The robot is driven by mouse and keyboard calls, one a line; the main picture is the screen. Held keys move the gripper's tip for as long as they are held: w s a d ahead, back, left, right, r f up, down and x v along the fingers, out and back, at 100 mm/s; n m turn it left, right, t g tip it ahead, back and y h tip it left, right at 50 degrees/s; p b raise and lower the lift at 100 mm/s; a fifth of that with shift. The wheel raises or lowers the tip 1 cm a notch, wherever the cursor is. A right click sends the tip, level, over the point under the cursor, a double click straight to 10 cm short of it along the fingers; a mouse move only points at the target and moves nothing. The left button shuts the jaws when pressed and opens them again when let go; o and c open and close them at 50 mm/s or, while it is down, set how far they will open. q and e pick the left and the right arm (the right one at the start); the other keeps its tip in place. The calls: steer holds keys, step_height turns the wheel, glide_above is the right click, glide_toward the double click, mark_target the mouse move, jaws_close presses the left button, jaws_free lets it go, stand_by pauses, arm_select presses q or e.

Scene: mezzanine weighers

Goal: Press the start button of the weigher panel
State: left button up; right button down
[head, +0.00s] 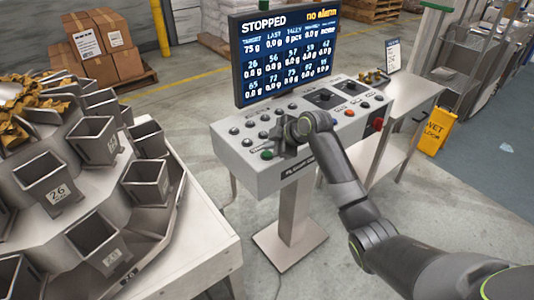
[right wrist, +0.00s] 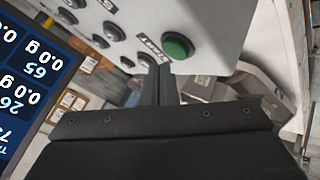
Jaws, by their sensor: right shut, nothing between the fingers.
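The weigher panel (head: 262,172) is a grey box on a pedestal, with rows of knobs and buttons on its sloping top. The green start button (head: 267,154) is at its near left corner. It also shows in the right wrist view (right wrist: 178,46), beside a label that appears to read START. My right gripper (head: 280,148) is shut and empty, close to the panel top just right of the green button. In the right wrist view its fingertips (right wrist: 158,68) are beside the button and do not cover it; contact with the panel cannot be told. My left gripper is out of view.
A screen (head: 285,52) behind the panel reads STOPPED and "no alarm". The weigher with its metal buckets (head: 95,140) stands at the left. A red knob (head: 376,124) is at the panel's right. A yellow wet-floor sign (head: 435,132) stands farther right.

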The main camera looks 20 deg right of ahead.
mark_target(270, 155)
steer(key=shift+f, duration=0.1)
stand_by(0.6)
steer(key=shift+f, duration=0.35)
steer(key=shift+f+b, duration=0.3)
steer(key=shift+f, duration=0.15)
stand_by(0.8)
steer(key=shift+r+p, duration=0.8)
steer(key=shift+r, duration=0.05)
steer(key=shift+r, duration=0.1)
step_height(270, 155, up, 5)
steer(key=p, duration=0.4)
